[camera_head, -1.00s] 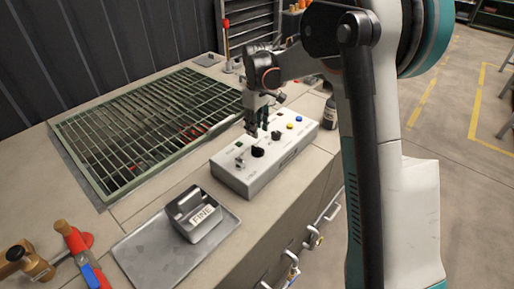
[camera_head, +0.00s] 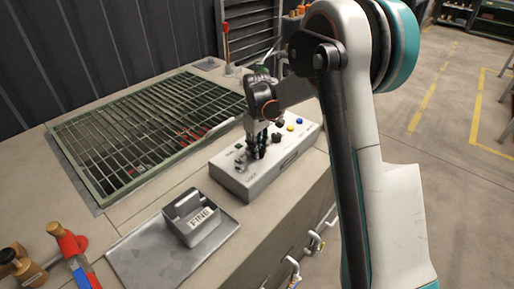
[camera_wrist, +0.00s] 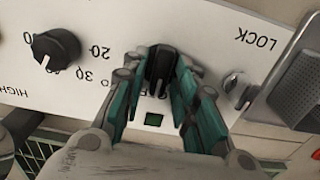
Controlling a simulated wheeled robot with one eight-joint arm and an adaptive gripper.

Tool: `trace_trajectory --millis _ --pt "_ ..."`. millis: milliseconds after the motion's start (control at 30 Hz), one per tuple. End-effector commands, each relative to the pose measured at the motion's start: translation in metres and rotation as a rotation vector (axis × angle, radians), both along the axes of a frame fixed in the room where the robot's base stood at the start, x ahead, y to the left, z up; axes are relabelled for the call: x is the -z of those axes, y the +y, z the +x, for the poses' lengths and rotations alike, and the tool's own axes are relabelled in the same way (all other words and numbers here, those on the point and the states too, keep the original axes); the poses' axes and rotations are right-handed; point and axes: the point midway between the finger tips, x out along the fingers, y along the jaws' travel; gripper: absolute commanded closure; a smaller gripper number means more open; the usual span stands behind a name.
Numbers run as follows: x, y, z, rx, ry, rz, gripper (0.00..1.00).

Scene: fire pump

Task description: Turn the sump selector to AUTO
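The white control box (camera_head: 236,180) stands on the counter. A black selector knob (camera_wrist: 160,66) with a pale pointer line is on its face in the wrist view. The lettering below the knob is mostly hidden, so I cannot read its positions. My gripper (camera_wrist: 160,100) has its two teal-padded fingers apart, one on each side of the knob. A narrow gap seems to show beside the knob; I cannot tell whether either finger touches it. In the head view my gripper (camera_head: 256,150) is down at the box and largely hides this knob. A green indicator (camera_wrist: 153,120) sits by the knob.
A numbered black dial (camera_wrist: 55,48) and a small metal key switch (camera_wrist: 237,90) flank the knob.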

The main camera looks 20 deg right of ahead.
Motion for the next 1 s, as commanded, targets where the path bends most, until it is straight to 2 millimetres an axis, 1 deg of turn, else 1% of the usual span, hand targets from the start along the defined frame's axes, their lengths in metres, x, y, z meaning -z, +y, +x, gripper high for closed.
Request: trace_trajectory --millis 33,67,100,367,567,767,1000 --pt "-0.0001 0.0000 0.0000 0.000 0.000 0.000 0.92" --pt "-0.0001 0.0000 0.0000 0.000 0.000 0.000 0.99" --pt "-0.0001 0.0000 0.0000 0.000 0.000 0.000 1.00" --pt "-0.0002 -0.0001 0.0001 0.007 0.000 0.000 1.00" --pt "-0.0005 -0.0003 0.0001 0.063 0.000 0.000 1.00" --pt "-0.0008 -0.0008 0.0003 0.192 0.000 0.000 1.00" --pt "-0.0010 -0.0017 0.0005 0.412 0.000 0.000 1.00"
